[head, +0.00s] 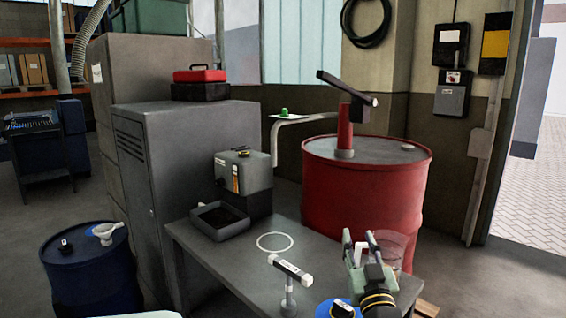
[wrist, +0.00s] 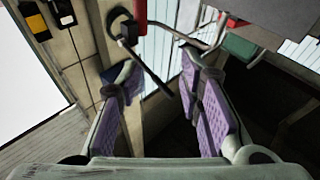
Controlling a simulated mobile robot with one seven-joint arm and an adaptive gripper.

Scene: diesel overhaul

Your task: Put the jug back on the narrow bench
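A grey bench (head: 215,258) stands in the foreground, with a white ring (head: 275,242) on its bare top. I cannot tell if it is the narrow bench. My gripper (head: 360,240) is raised near the bench's right end, in front of the red drum, with its fingers apart. In the wrist view its purple-padded fingers (wrist: 160,95) are spread, with no object visible between the pads. A clear, see-through shape (head: 398,248) shows just behind my gripper against the drum. It may be the jug, but its outline is faint and partly hidden. Whether it touches my gripper is unclear.
The red drum (head: 330,200) carries a pump (head: 345,125) with a long handle. The bench holds a dark tray (head: 220,222), a grey canister (head: 245,175) and a T-handled post (head: 290,272). A blue drum (head: 90,275) with a white funnel (head: 106,232) stands left.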

